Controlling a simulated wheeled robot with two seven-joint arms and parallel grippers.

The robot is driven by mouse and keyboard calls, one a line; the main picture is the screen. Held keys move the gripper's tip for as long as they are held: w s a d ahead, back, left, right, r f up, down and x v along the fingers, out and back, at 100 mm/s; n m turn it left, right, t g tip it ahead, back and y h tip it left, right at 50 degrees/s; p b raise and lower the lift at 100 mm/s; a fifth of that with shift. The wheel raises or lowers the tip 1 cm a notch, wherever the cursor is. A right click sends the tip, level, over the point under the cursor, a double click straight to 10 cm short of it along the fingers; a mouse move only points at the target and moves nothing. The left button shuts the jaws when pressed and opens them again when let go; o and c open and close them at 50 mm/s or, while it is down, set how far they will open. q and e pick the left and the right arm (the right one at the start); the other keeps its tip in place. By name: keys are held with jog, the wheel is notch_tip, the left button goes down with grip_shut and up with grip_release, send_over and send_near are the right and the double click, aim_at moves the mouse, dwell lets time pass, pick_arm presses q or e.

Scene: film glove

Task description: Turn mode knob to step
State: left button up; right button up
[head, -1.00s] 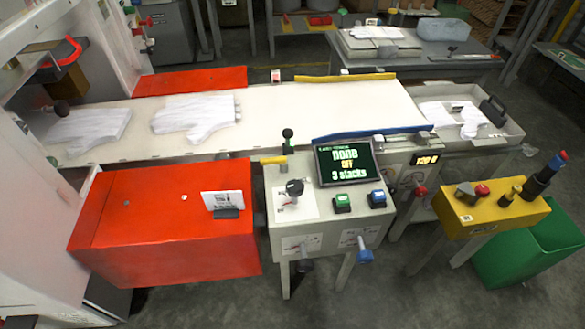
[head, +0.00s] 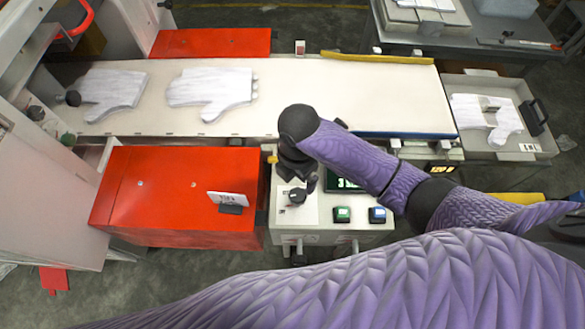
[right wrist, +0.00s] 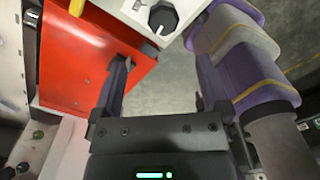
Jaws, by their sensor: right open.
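The mode knob (head: 297,196) is a black round knob on a white plate at the left of the grey control panel (head: 335,236). In the right wrist view the knob (right wrist: 163,17) shows at the top edge with a white pointer line; its labels are too small to read. My right gripper (head: 300,183) hangs over the panel close to the knob. In the right wrist view its fingers (right wrist: 162,68) are apart and empty, and the knob lies beyond the tips, not between them. My left gripper is not in view.
Green (head: 342,214) and blue (head: 377,214) buttons sit right of the knob. A red cover (head: 165,200) with a small card (head: 228,198) adjoins the panel at left. Behind runs a white belt (head: 300,95) with glove shapes. A grey tray (head: 482,82) stands at right.

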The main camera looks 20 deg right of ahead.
aim_at(298, 195)
jog(key=shift+w+f, duration=0.25)
jog(key=shift+f, duration=0.4)
jog(key=f+b, duration=0.1)
jog(key=f, duration=0.1)
jog(key=s+f+b, duration=0.1)
jog(key=f, duration=0.1)
jog(key=shift+s+d, duration=0.1)
jog(key=shift+d, duration=0.1)
notch_tip(298, 195, down, 5)
jog(key=shift+r+b, duration=0.2)
jog(key=shift+b, duration=0.95)
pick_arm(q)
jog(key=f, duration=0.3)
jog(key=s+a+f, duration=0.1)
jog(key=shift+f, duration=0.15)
pick_arm(e)
jog(key=shift+a, duration=0.1)
jog(key=shift+c, duration=0.2)
jog(key=shift+c, duration=1.2)
jog(key=c, duration=0.7)
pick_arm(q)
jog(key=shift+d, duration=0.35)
pick_arm(e)
jog(key=c, duration=0.3)
